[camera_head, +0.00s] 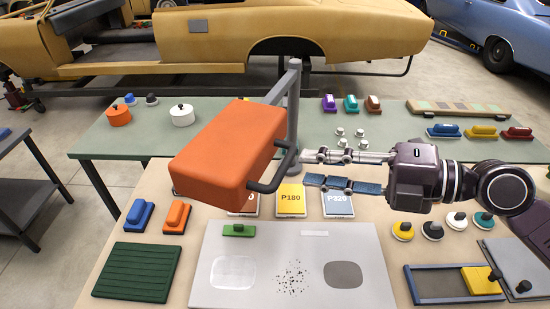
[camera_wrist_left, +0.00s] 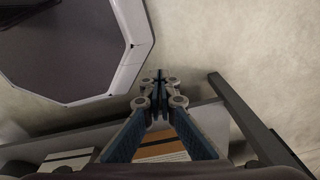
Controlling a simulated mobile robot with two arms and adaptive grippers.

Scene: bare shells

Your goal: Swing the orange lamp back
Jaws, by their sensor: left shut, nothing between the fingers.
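The orange lamp (camera_head: 225,148) is a large box-shaped head on a grey post and arm (camera_head: 293,110), hanging over the front bench. A dark bar handle (camera_head: 283,172) sticks out of its right side. My right gripper (camera_head: 304,168) comes in from the right, its two fingers parted, with the tips just right of the handle. The handle does not appear to be between the fingers; contact is hard to tell. My left gripper (camera_wrist_left: 160,76) shows only in the left wrist view, with its fingertips together and nothing between them. The lamp is not seen in that view.
Under the lamp, the front bench holds a grey panel (camera_head: 215,295), sanding sheets (camera_head: 291,199), a green ribbed mat (camera_head: 133,270) and several blocks and pads. A green bench (camera_head: 385,115) stands behind, then a yellow car shell (camera_head: 330,25). A dark side table (camera_head: 20,165) is at left.

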